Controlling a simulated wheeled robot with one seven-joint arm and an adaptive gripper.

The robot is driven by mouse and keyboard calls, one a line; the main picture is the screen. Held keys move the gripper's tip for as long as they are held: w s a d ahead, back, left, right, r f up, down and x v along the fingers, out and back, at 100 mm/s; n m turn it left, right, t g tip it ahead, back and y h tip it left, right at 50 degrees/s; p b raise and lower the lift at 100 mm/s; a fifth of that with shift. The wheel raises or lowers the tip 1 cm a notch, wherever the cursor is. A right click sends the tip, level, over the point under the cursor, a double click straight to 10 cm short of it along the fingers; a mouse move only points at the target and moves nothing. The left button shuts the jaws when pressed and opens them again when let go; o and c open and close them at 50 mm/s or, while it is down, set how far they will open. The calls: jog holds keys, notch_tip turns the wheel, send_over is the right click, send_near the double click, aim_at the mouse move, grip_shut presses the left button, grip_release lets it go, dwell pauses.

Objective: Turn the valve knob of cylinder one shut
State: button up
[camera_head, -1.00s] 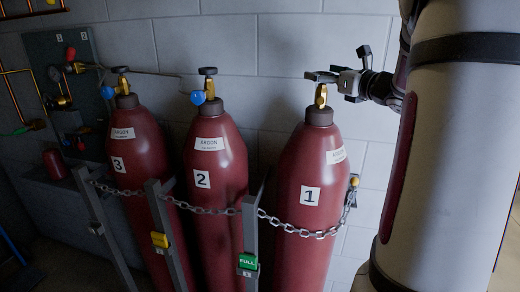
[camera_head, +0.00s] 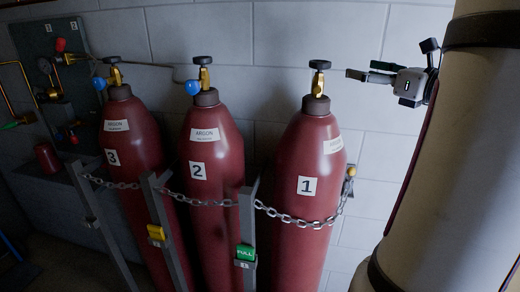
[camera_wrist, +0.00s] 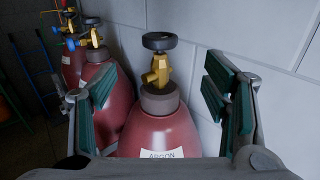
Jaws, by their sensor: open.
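Cylinder one (camera_head: 297,215) is a dark red bottle with a "1" label, upright at the right of the row. Its black valve knob (camera_head: 320,64) sits on top of a brass valve (camera_head: 318,84). My gripper (camera_head: 358,71) is to the right of the knob, at about its height, open and empty, with its fingers pointing left. A gap shows between fingers and knob. In the wrist view the knob (camera_wrist: 160,41) is upper middle, between and beyond the spread green-padded fingers (camera_wrist: 160,98). Nothing hides the knob.
Cylinder two (camera_head: 212,145) and cylinder three (camera_head: 128,135) stand to the left, with blue fittings at their valves. A chain (camera_head: 275,213) runs across the cylinders between grey posts. A green "FULL" tag (camera_head: 245,252) hangs on one post. The block wall is close behind.

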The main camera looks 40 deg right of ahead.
jog(key=w+a+r+m+h, duration=0.2)
jog(key=w+r+m+h, duration=0.25)
jog(key=w+m, duration=0.4)
jog(key=a+f+m+g+h, duration=0.2)
jog(key=a+m+g+h, duration=0.3)
jog(key=m, duration=0.8)
jog(key=s+a+f+m+g+y, duration=0.1)
jog(key=s+a+f+m+y, duration=0.1)
jog(key=a+f+m, duration=0.2)
jog(key=s+a+f+m+g+y, duration=0.2)
jog(key=s+a+f+m+y, duration=0.1)
jog(key=a, duration=0.8)
jog(key=s+a+f+m+g+y, duration=0.1)
jog(key=s+a+f+m+y, duration=0.1)
jog(key=a+f+m, duration=0.3)
jog(key=shift+s+a+f+g, duration=0.35)
jog(key=shift+s+a, duration=0.4)
jog(key=shift+a, duration=0.5)
jog(key=shift+a+y, duration=0.1)
jog(key=shift+y, duration=0.15)
jog(key=s+a+f+m+g+y, duration=0.2)
jog(key=s+a+f, duration=0.1)
jog(key=s+a, duration=0.4)
jog(key=shift+a+f+g, duration=0.35)
jog(key=shift+a+f, duration=0.05)
jog(key=shift+a, duration=0.05)
